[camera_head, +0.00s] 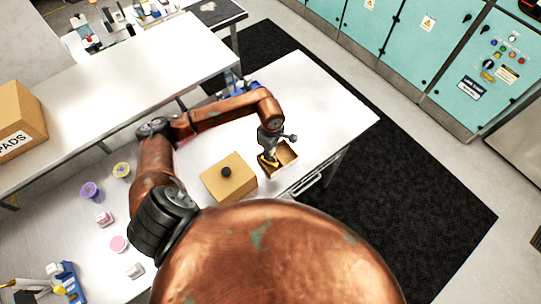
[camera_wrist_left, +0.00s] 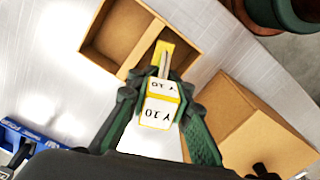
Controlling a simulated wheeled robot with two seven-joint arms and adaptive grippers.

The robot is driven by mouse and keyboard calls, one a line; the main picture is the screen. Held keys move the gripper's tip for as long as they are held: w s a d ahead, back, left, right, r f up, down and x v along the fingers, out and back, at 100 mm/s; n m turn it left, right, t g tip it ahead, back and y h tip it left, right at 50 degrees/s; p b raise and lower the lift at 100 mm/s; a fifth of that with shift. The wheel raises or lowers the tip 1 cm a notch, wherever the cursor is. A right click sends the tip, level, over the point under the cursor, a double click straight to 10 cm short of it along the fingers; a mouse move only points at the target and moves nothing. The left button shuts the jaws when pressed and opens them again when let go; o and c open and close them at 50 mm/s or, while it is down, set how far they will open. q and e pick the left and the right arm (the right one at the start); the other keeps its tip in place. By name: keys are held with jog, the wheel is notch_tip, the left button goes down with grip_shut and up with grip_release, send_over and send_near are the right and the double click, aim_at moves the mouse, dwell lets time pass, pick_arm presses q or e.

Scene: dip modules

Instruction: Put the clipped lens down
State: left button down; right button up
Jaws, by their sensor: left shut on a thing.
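My right gripper is not in view.
A closed cardboard box (camera_head: 228,182) with a dark knob stands beside the open box. A blue holder (camera_wrist_left: 30,140) shows at lower left. The white tabletop (camera_head: 335,110) is clear right of the open box.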

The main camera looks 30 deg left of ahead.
pick_arm(q)
jog(key=shift+s+d+f+p, duration=0.1)
jog(key=shift+f+p, duration=0.35)
jog(key=shift+f, duration=0.7)
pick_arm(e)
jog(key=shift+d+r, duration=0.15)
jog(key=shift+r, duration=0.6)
pick_arm(q)
jog(key=shift+f, duration=0.1)
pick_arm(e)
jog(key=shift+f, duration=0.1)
pick_arm(q)
jog(key=shift+f+b, duration=0.15)
jog(key=shift+b, duration=0.15)
jog(key=c, duration=1.7)
grip_release()
jog(key=shift+c, duration=0.2)
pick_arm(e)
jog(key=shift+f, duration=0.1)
